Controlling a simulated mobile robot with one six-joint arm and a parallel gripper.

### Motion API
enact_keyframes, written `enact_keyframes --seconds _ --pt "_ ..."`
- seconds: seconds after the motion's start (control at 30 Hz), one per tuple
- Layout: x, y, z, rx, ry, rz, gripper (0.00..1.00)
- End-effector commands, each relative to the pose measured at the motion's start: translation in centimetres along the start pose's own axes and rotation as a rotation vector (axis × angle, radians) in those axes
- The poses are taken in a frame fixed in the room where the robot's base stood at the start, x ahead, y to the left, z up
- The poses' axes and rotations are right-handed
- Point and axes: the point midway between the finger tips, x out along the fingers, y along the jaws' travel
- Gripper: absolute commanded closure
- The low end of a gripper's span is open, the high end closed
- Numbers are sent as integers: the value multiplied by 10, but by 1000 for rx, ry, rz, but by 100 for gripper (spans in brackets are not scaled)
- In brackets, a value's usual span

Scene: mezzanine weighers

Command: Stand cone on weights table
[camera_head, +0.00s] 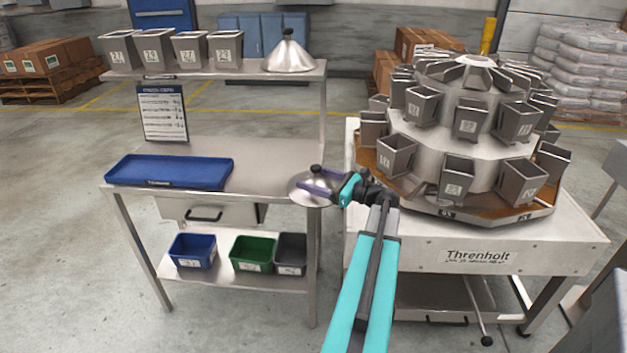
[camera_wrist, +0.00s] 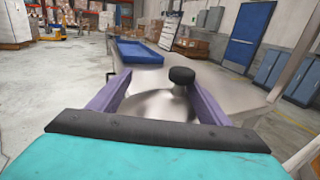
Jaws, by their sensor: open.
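A shiny steel cone (camera_head: 312,199) with a black knob is at the right front corner of the steel table (camera_head: 265,160). It looks upright; I cannot tell whether its base is fully on the tabletop. My gripper (camera_head: 312,181) is open, with its purple fingers around the cone's upper part. In the wrist view the cone (camera_wrist: 150,106) and its knob stand between the two fingers (camera_wrist: 155,90), with no clear grip on it. A second similar cone (camera_head: 289,58) stands on the table's upper shelf, at its right end.
A blue tray (camera_head: 170,184) lies on the tabletop's left part; the middle is clear. Several numbered steel buckets (camera_head: 156,50) line the shelf. Blue, green and grey bins sit below. The Threnholt weigher (camera_head: 500,262) stands close on the right.

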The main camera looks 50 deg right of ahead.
Motion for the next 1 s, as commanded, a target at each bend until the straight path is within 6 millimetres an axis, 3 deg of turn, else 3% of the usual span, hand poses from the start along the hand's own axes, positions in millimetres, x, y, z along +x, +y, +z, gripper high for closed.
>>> enact_keyframes --seconds 0.03,0.17,0.57,0.77,1.0 --pt "0 0 1 -1 -2 0 20" --pt "0 0 1 -1 -2 0 0" --pt "-6 0 1 -1 -2 0 0" --pt "-25 0 0 -1 -2 -2 0" --pt "-60 0 0 -1 -2 -3 0"
